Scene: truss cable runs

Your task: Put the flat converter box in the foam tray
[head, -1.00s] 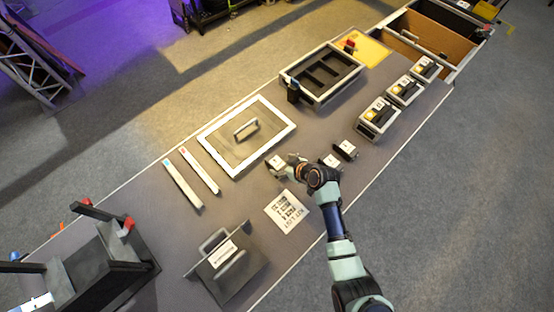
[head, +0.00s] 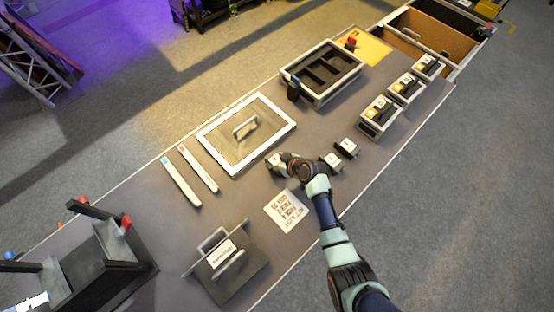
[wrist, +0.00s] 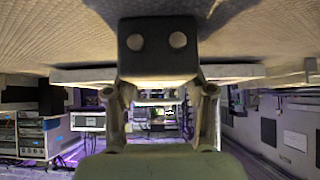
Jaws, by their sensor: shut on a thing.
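The small box in my grip, which I take for the flat converter box, has a pale labelled top (head: 273,160) in the head view. In the wrist view its dark end (wrist: 157,45) shows two round grey discs. My gripper (head: 284,161) is shut on this box, with one finger on each side of it in the wrist view (wrist: 160,95). The box is low at the table surface; I cannot tell whether it touches. The foam tray (head: 345,88), a pale-rimmed case with dark cut-out compartments, stands at the back right, apart from my gripper.
Two similar small boxes (head: 332,161) (head: 346,148) sit right of my gripper. A pale-framed lid with a handle (head: 281,114) lies behind it. Several yellow-marked units (head: 380,116) stand at the right. A printed sheet (head: 287,210) lies in front.

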